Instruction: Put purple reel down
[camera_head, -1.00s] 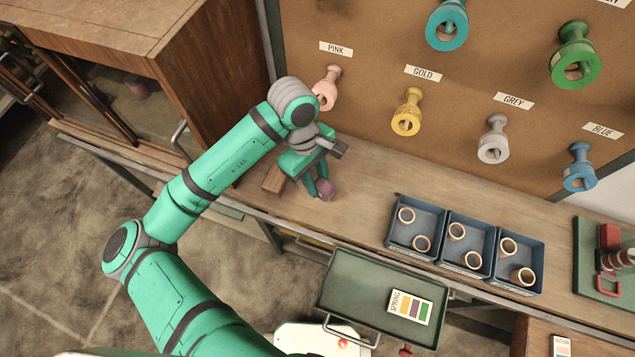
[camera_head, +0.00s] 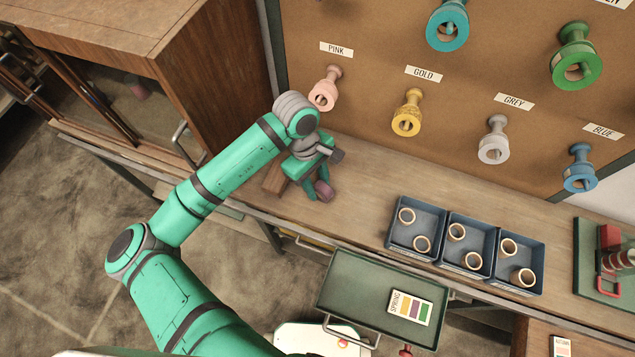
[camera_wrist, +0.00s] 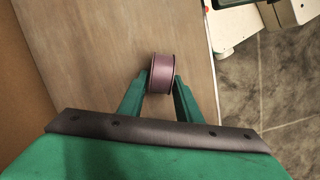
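The purple reel (camera_head: 324,190) is at the left part of the workbench, in front of the pegboard. In the wrist view the purple reel (camera_wrist: 162,74) sits between my two fingertips, with a finger against each side. My gripper (camera_head: 317,190) is shut on it and reaches down to the bench; the wrist view also shows my gripper (camera_wrist: 163,84). The reel is at or very close to the wooden bench top (camera_head: 362,185); I cannot tell if it touches. My fingers hide part of it in the head view.
A wooden cabinet (camera_head: 215,85) stands further left. Blue bins (camera_head: 447,238) with tan rings are to the right. A green tray (camera_head: 350,290) with a SPRING card is in front. Bench between gripper and bins is clear.

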